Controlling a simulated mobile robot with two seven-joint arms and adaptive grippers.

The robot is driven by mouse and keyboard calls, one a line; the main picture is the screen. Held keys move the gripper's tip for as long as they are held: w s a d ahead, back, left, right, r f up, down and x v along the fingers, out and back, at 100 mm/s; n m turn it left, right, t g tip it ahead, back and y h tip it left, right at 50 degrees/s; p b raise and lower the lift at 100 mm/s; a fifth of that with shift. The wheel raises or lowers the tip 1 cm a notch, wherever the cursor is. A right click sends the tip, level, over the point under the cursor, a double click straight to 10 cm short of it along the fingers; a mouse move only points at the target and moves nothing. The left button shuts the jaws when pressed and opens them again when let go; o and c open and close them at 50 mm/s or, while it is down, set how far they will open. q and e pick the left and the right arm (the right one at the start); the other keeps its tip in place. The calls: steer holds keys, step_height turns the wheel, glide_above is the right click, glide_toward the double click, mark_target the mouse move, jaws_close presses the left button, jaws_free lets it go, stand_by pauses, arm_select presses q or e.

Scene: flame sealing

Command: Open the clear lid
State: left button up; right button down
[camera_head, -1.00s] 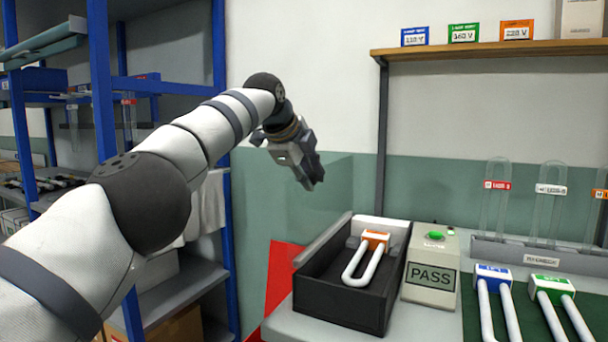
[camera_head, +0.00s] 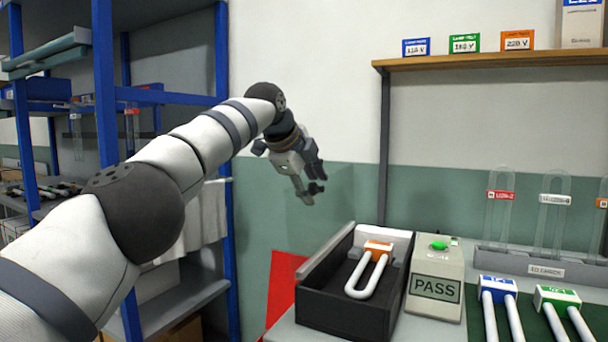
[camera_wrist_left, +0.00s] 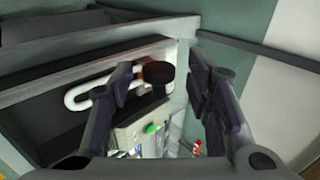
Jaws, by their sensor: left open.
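The clear lid (camera_head: 328,215) shows as a faint see-through panel standing raised above the left rim of the black box (camera_head: 345,313), so it looks open. A dark round knob (camera_wrist_left: 158,72) shows in the left wrist view, between the fingers; I take it to be the lid's knob. My left gripper (camera_head: 311,187) is open at the upper part of the panel, with its fingers apart on either side of the knob. It also shows in the left wrist view (camera_wrist_left: 162,85). A white U-shaped lamp with an orange base (camera_head: 378,247) lies in the box.
A tester reading PASS (camera_head: 435,285) stands right of the box. Lamps with blue (camera_head: 500,284) and green (camera_head: 557,296) bases lie farther right, before a rack (camera_head: 535,268) of clear tubes. A wooden shelf (camera_head: 480,62) is above; blue shelving (camera_head: 104,80) is at left.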

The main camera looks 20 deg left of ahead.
arm_select(q)
steer(key=v, duration=1.1)
steer(key=shift+s+a+r, duration=0.15)
steer(key=shift+s+r, duration=0.1)
